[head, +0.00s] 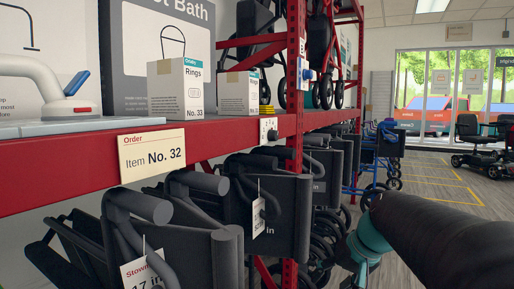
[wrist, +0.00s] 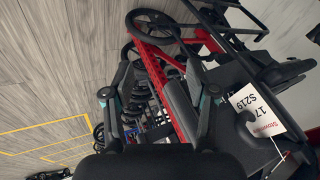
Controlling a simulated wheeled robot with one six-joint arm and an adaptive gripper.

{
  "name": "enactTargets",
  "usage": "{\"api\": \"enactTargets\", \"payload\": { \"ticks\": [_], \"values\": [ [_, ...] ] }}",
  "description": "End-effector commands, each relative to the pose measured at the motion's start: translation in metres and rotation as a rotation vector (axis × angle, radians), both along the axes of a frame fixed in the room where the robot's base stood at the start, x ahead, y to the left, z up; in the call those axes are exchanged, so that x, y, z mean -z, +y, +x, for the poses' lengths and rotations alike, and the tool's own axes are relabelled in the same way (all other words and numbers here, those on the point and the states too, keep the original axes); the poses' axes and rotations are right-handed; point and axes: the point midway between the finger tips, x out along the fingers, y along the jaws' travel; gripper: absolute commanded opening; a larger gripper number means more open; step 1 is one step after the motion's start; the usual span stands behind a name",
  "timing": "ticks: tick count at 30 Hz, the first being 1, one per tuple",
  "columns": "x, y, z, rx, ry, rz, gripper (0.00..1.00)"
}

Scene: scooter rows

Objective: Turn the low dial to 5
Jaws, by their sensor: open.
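A low dial (head: 269,130) sits on a small white plate on the red shelf beam, near the upright. Its markings are too small to read. A second small control (head: 308,74) with a blue part is higher up on the red upright. My gripper is at the end of my dark arm with a teal band, low at the right of the head view, its fingers cut off or hidden there. In the wrist view my gripper (wrist: 163,100) is open and empty, pointing at folded wheelchairs and the red frame. No dial shows in the wrist view.
Several folded dark wheelchairs (head: 270,205) with price tags stand under the red shelf beam (head: 60,170). The aisle floor (head: 440,180) at right is clear, with scooters farther back.

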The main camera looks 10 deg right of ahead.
Motion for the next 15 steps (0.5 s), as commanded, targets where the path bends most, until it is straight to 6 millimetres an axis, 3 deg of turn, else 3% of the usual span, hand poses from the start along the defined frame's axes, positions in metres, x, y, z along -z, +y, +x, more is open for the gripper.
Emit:
{"api": "enactTargets", "payload": {
  "ticks": [1,5,9,12,15],
  "values": [
    [-0.004,-0.012,0.025,-0.001,-0.032,0.049,0.57],
    [-0.042,-0.034,0.084,-0.067,-0.179,0.172,0.57],
    [-0.107,-0.054,0.137,-0.216,-0.435,0.264,0.57],
    [-0.164,-0.06,0.157,-0.368,-0.664,0.281,0.57],
    [-0.219,-0.056,0.159,-0.529,-0.897,0.255,0.57]
  ]
}}
